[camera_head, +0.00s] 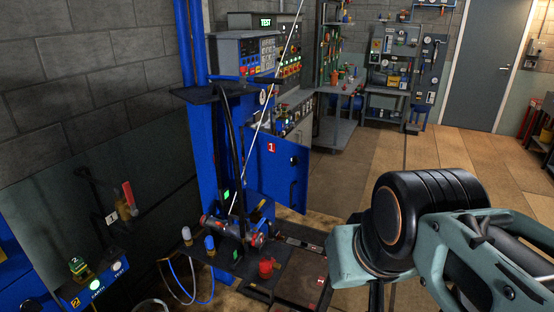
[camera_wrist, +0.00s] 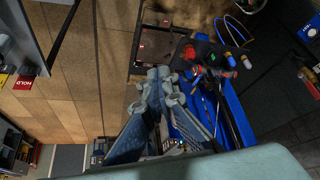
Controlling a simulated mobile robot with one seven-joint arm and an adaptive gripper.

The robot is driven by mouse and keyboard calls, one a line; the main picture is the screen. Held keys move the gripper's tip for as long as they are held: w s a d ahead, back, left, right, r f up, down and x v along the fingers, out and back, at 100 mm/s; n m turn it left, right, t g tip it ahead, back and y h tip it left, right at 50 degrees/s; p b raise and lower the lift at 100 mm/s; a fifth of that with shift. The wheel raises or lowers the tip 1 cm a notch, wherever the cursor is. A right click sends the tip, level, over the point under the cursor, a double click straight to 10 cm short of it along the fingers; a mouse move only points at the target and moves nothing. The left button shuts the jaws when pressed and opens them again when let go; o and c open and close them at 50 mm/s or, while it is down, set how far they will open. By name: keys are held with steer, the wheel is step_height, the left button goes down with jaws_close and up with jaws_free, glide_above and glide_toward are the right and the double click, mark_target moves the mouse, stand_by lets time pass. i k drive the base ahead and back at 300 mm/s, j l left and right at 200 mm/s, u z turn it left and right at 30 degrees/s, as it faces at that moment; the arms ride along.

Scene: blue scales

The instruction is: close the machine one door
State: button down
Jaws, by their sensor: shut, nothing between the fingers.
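The machine one door is a blue panel with a red "1" label (camera_head: 280,178). In the head view it stands open, swung out to the right of the blue machine column (camera_head: 202,150). A dark handle or latch shows near its right edge. In the wrist view my gripper (camera_wrist: 160,74) is shut and empty, its grey fingers close together. Blue surfaces of the machine lie beside and behind it; I cannot tell whether it touches the door.
A black shelf with a red-and-grey valve fitting (camera_head: 236,232) juts from the column's front. A second machine with a "2" label (camera_head: 78,266) stands at the lower left. A control cabinet (camera_head: 246,56) stands behind. Wooden floor (camera_head: 400,165) is clear to the right.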

mark_target(269, 172)
steer(key=i+l+z, duration=0.15)
steer(key=i, duration=1.3)
steer(key=i+l, duration=0.15)
steer(key=l, duration=0.15)
steer(key=z, duration=0.05)
